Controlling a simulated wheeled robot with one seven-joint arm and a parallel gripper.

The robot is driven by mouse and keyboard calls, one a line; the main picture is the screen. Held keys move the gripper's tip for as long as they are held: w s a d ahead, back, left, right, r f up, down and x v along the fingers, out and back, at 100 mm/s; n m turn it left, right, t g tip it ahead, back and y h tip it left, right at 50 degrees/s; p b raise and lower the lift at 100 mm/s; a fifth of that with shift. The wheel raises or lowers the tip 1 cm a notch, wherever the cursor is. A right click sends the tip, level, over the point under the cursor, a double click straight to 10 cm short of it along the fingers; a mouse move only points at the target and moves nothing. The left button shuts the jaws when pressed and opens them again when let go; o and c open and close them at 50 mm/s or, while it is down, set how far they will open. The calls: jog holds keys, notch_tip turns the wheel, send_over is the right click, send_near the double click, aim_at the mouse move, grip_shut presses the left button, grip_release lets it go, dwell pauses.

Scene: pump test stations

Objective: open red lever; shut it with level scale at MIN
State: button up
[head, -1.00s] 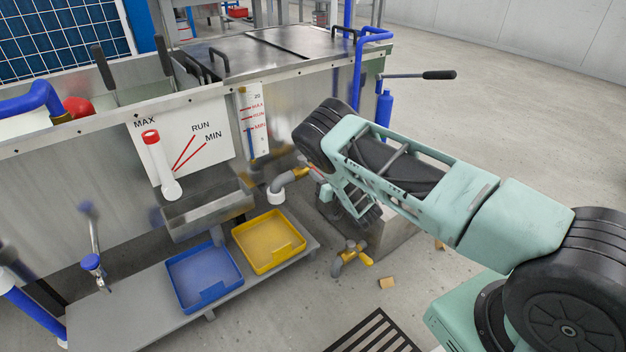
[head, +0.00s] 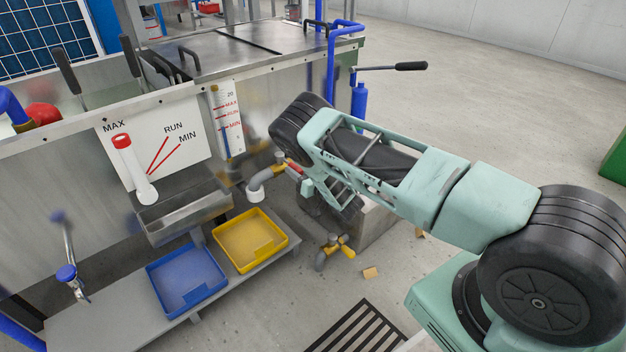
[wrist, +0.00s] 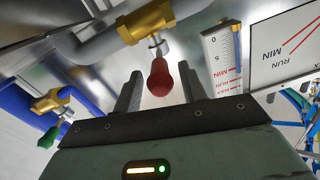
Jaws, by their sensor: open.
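The red lever (wrist: 159,77), a handle on a brass valve (wrist: 147,22), stands between the two spread fingers of my gripper (wrist: 160,70) in the wrist view. A gap shows on each side of it. In the head view my arm partly hides the valve and handle. The white level scale (head: 229,122) has red MAX, RUN and MIN marks, and its thin blue column appears to end near MIN. The scale also shows upside down in the wrist view (wrist: 223,58), where the level is not clear.
A green-handled valve (wrist: 48,137) is left in the wrist view. A white red-tipped pointer (head: 134,168) stands at a MAX/RUN/MIN panel. A blue tray (head: 187,279) and a yellow tray (head: 250,240) sit on a low shelf. Another yellow-handled valve (head: 333,246) stands near the floor.

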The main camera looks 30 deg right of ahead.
jog(key=s+d+p, duration=0.2)
jog(key=s+p, duration=1.4)
jog(key=s, duration=0.1)
jog(key=shift+d+r, duration=0.15)
jog(key=shift+d, duration=0.25)
jog(key=shift+s, duration=0.15)
jog(key=shift+a, duration=0.1)
